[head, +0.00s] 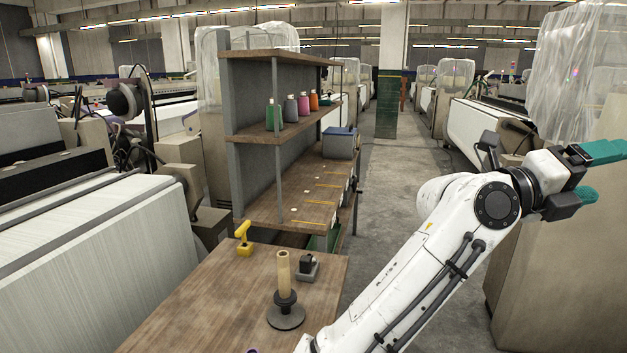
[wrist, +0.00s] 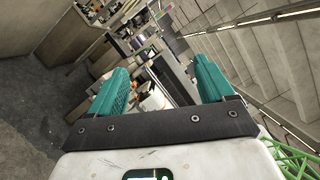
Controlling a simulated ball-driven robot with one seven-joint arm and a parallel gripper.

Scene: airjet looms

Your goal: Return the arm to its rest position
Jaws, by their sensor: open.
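My arm reaches up from the bottom of the head view to the right, and its end is turned sideways. My gripper (head: 596,174) has teal fingers and is held in the air at the right, in front of a beige machine. In the wrist view my gripper (wrist: 160,88) shows two teal fingers spread wide apart with nothing between them. It touches nothing that I can see.
A wooden table (head: 205,310) at the front holds a spool stand (head: 285,312), a tape dispenser (head: 306,268) and a yellow tool (head: 243,240). A wooden shelf (head: 290,132) with several coloured cones stands behind. A beige machine (head: 560,250) is close at right. The aisle (head: 385,190) is clear.

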